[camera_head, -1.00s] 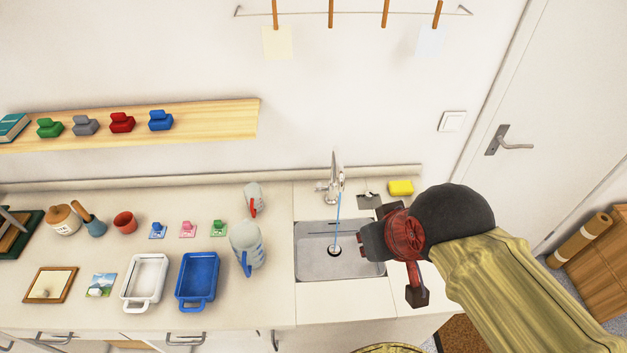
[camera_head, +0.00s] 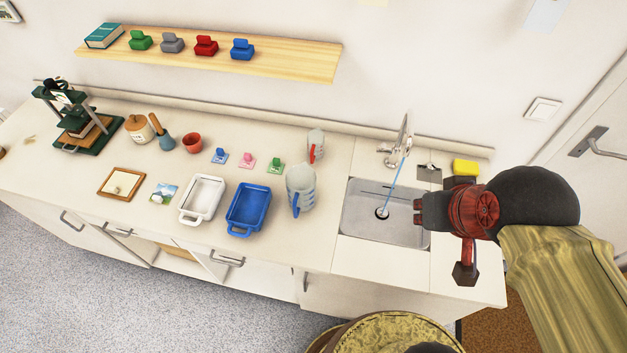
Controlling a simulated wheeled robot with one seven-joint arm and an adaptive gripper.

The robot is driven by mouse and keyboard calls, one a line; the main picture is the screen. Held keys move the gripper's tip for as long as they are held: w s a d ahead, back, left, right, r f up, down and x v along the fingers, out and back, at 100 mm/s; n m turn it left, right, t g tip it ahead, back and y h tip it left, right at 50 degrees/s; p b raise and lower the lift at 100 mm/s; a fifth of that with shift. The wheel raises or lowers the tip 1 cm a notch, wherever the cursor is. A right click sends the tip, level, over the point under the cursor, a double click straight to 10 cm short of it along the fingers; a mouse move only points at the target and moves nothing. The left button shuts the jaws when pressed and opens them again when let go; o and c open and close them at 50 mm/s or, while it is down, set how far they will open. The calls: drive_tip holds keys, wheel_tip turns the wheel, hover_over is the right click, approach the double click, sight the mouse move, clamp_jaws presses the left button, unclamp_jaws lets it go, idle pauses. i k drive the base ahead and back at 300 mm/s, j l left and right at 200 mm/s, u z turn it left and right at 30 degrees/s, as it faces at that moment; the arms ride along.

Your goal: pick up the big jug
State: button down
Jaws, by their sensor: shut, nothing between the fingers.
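The big jug (camera_head: 302,187) is clear with a blue handle and blue markings. It stands upright on the counter, just left of the sink. A smaller jug (camera_head: 316,146) with a red handle stands behind it. My gripper (camera_head: 416,211) is over the right part of the sink, to the right of the big jug and well apart from it. Its fingers point left and are shut with nothing between them.
The sink (camera_head: 365,226) has a tap (camera_head: 396,150) with water running. A blue tray (camera_head: 248,208) and a white tray (camera_head: 202,199) stand left of the big jug. A yellow sponge (camera_head: 466,167) lies behind my gripper. The counter right of the jug is clear up to the sink.

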sight(300, 179)
drive_tip(key=j+u, duration=0.25)
drive_tip(key=i+j+u, duration=0.25)
drive_tip(key=j, duration=0.15)
drive_tip(key=j+u, duration=0.25)
drive_tip(key=j, duration=0.1)
